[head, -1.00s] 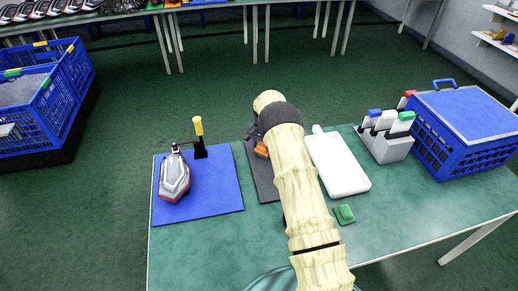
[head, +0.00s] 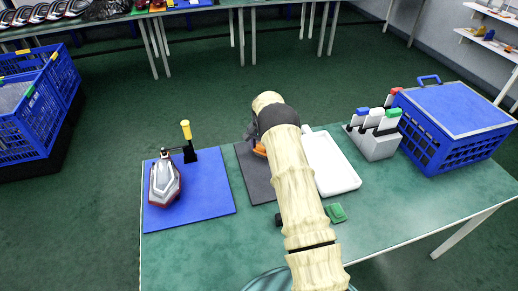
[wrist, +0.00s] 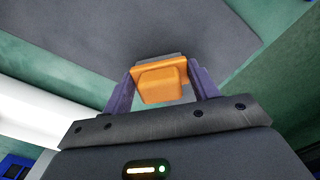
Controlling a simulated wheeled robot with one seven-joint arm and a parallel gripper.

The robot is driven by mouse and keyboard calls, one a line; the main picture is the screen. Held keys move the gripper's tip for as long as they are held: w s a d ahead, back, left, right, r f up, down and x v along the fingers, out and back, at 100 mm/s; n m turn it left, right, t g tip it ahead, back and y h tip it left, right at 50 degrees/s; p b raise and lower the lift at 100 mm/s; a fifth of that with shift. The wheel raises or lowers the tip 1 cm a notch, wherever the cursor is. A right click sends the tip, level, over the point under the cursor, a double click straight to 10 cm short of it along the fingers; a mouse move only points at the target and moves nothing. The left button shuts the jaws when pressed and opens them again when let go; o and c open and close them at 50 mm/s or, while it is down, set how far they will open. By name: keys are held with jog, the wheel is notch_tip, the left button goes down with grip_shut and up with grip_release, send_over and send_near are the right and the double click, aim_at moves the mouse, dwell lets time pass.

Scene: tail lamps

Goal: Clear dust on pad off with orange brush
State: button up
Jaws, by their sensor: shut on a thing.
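The orange brush (wrist: 160,82) is between the two fingers of my gripper (wrist: 162,88), which is shut on it. In the wrist view the brush is over the dark grey pad (wrist: 120,30); I cannot tell whether its underside touches it. In the head view the pad (head: 258,182) lies on the green table, partly hidden by my arm. A small part of the orange brush (head: 259,150) shows beside my arm. Dust on the pad is too faint to make out.
A blue mat (head: 215,205) with a tail lamp (head: 164,182) and a yellow-handled clamp (head: 187,140) is left of the pad. A white tray (head: 335,165), a green block (head: 336,212), a grey holder (head: 375,143) and a blue crate (head: 450,145) are on the right.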

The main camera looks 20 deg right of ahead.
jog(key=shift+d+f, duration=0.1)
jog(key=shift+d, duration=0.1)
jog(key=shift+d, duration=1.9)
jog(key=shift+s, duration=0.75)
jog(key=shift+a, duration=0.15)
jog(key=shift+a+p, duration=0.45)
jog(key=shift+a, duration=1.5)
